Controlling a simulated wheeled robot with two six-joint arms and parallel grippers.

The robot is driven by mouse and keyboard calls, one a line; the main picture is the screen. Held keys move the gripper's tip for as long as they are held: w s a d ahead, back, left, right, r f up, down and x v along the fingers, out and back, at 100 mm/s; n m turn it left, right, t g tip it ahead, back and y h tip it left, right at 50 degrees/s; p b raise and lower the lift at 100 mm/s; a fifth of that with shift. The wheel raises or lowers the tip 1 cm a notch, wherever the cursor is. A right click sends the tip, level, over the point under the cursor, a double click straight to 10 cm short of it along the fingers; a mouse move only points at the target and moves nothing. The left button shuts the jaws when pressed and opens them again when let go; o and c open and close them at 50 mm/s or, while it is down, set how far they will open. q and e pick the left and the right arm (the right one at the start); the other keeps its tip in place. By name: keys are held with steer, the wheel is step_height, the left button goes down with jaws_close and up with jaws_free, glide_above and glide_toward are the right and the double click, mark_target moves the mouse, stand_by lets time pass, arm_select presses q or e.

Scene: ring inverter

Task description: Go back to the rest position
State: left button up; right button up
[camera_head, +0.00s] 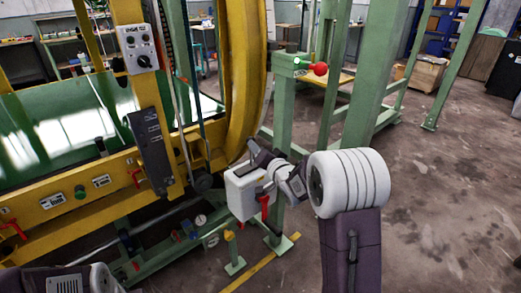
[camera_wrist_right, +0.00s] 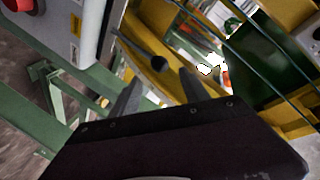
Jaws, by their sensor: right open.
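My right arm enters the head view from the lower right and reaches toward the machine. Its gripper (camera_wrist_right: 160,76) shows in the right wrist view with two dark fingers apart and nothing between them. In the head view the wrist end is beside a white box (camera_head: 240,198) with a red handle (camera_head: 264,204), and its fingers are hard to make out. The box also shows in the right wrist view (camera_wrist_right: 76,38), left of the fingers, with a red part (camera_wrist_right: 20,5) at the corner. My left arm shows only at the lower left; its gripper is out of view.
The yellow ring frame (camera_head: 245,75) and a green glossy panel (camera_head: 65,125) fill the left. A green post (camera_head: 375,75) and a red ball knob (camera_head: 320,69) stand behind my right arm. A control box (camera_head: 138,49) hangs above. Open floor (camera_head: 450,190) lies right.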

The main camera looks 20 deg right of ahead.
stand_by(0.3)
steer(key=s+a+r+n+y, duration=0.1)
steer(key=s+a+r, duration=0.15)
steer(key=a, duration=0.35)
steer(key=s+f+n+g, duration=0.2)
steer(key=s+f+g, duration=0.4)
steer(key=s, duration=0.4)
steer(key=s+f+n+g+h, duration=0.1)
steer(key=s+f+n+g, duration=0.25)
steer(key=s+f, duration=0.55)
steer(key=s+f+n+g, duration=0.2)
steer(key=s+f+g, duration=0.35)
steer(key=s, duration=0.55)
step_height(320, 180, up, 23)
steer(key=p, duration=2.2)
steer(key=shift+w+a+f, duration=0.2)
steer(key=shift+w+a, duration=0.05)
steer(key=shift+a, duration=0.15)
steer(key=shift+m, duration=0.25)
